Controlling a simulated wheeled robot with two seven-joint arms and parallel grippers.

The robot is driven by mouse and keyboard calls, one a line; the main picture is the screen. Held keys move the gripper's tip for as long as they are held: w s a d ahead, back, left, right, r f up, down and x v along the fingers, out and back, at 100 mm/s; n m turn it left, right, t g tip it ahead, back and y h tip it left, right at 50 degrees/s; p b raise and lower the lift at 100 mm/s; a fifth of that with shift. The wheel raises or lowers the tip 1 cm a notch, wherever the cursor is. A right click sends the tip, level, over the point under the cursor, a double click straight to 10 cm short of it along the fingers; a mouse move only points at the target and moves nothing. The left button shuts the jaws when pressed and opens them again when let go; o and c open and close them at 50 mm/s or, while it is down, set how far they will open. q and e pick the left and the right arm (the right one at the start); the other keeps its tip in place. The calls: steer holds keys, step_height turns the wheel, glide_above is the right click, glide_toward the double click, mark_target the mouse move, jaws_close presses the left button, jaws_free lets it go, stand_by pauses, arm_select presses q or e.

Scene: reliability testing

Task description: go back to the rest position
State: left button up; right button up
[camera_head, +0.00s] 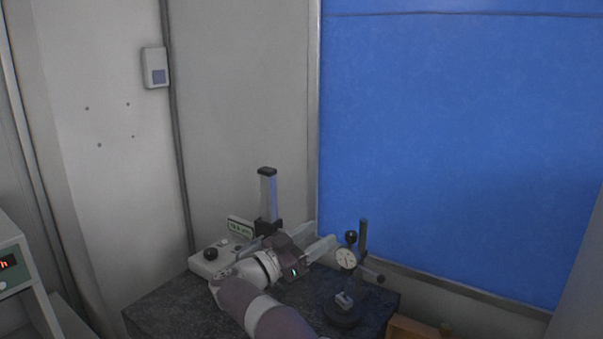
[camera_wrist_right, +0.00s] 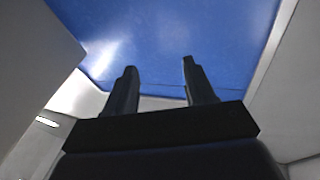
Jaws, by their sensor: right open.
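My right gripper (camera_head: 322,235) reaches in from the bottom over the dark table (camera_head: 160,312). Its two fingers point right and are apart, with nothing seen between them. The right wrist view also shows the fingers (camera_wrist_right: 159,68) apart and empty, against a blue panel. A dial gauge (camera_head: 346,258) on a dark stand (camera_head: 363,236) is just right of the fingertips in the head view. I cannot tell whether they touch. A small light metal block (camera_head: 344,300) sits at the stand's round base. My left gripper is not in view.
A white instrument (camera_head: 208,262) with a knob and upright column (camera_head: 268,195) stands behind my right arm, partly hidden. A wooden piece (camera_head: 410,328) is beside the table. A box with a red display (camera_head: 10,264) is at far left. The blue panel (camera_head: 460,140) is behind.

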steer(key=w+d+f+n+t+y+b, duration=0.1)
steer(key=w+d+n+t+y+b, duration=0.15)
steer(key=n+y, duration=0.3)
steer(key=w+d+f+n+t+y+b, duration=0.1)
steer(key=w+n+t+y, duration=0.1)
steer(key=n+t+y, duration=0.4)
steer(key=s+d+f+n+g+y+b, duration=0.1)
steer(key=s+d+f+g+y, duration=0.1)
steer(key=s+f+g+y, duration=0.25)
steer(key=s+d+f+n+g+y, duration=0.1)
steer(key=s+d+f+g, duration=0.1)
steer(key=s+f+g, duration=0.45)
arm_select(q)
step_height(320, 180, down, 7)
steer(key=b, duration=0.2)
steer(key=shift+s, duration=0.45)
arm_select(e)
steer(key=s+d+f+g, duration=0.2)
steer(key=s+f, duration=0.3)
steer(key=s, duration=0.5)
steer(key=s+d+f+m+g, duration=0.1)
steer(key=s+d+f+g, duration=0.2)
steer(key=s, duration=0.6)
steer(key=s+d+f+g, duration=0.3)
steer(key=s+f, duration=0.4)
steer(key=s, duration=0.3)
steer(key=shift+s+f, duration=0.3)
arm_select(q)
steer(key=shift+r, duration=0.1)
